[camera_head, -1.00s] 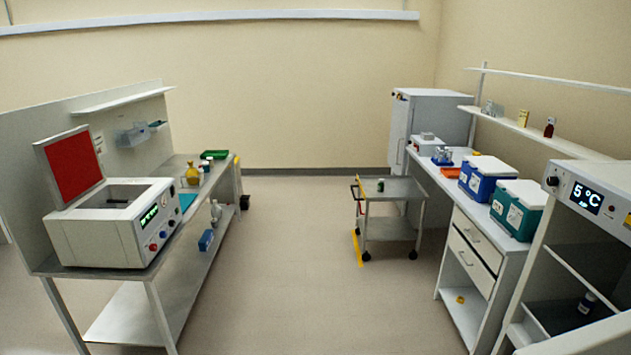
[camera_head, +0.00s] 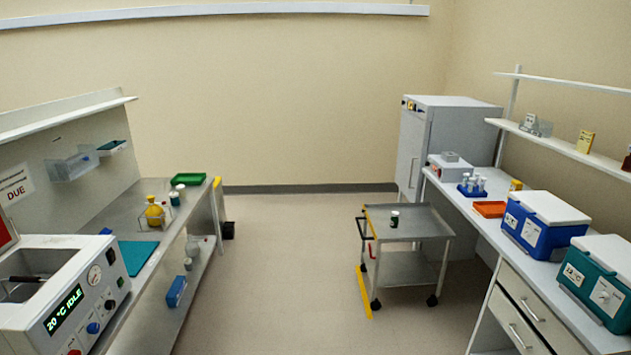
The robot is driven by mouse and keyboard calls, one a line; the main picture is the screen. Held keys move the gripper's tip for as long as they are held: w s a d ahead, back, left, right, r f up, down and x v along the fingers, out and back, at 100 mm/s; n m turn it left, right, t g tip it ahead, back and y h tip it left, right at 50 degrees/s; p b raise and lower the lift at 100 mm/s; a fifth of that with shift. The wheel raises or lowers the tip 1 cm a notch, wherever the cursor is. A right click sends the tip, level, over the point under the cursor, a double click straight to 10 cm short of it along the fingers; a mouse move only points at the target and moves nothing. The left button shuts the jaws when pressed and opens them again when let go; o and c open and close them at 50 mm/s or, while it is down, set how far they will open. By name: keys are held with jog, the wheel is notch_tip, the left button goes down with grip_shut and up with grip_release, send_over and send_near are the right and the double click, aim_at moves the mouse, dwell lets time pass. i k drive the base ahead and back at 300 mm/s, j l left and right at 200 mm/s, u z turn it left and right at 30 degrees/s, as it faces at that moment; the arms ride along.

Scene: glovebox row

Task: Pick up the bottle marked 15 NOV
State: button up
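No label reading 15 NOV can be made out from here. A small dark bottle with a pale band (camera_head: 394,219) stands upright on the top shelf of the grey trolley (camera_head: 420,224). A white-capped green bottle (camera_head: 175,198) and a yellow flask (camera_head: 153,212) stand on the left bench. Pale bottles (camera_head: 192,246) stand on its lower shelf. A brown bottle (camera_head: 627,160) is cut off by the right edge, on the wall shelf. Any writing on these is too small to read. My gripper is not in view.
The left bench (camera_head: 122,210) holds a machine (camera_head: 62,300) and a green tray (camera_head: 188,179). The right bench (camera_head: 465,200) holds a blue cooler (camera_head: 543,224), a teal cooler (camera_head: 600,275) and an orange tray (camera_head: 489,209). The floor (camera_head: 285,270) between is clear.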

aim_at(394, 220)
jog(key=i, duration=4.2)
jog(key=i+z, duration=0.25)
jog(key=z, duration=0.15)
jog(key=i+j+z, duration=0.15)
jog(key=i+z, duration=0.15)
jog(key=z, duration=0.15)
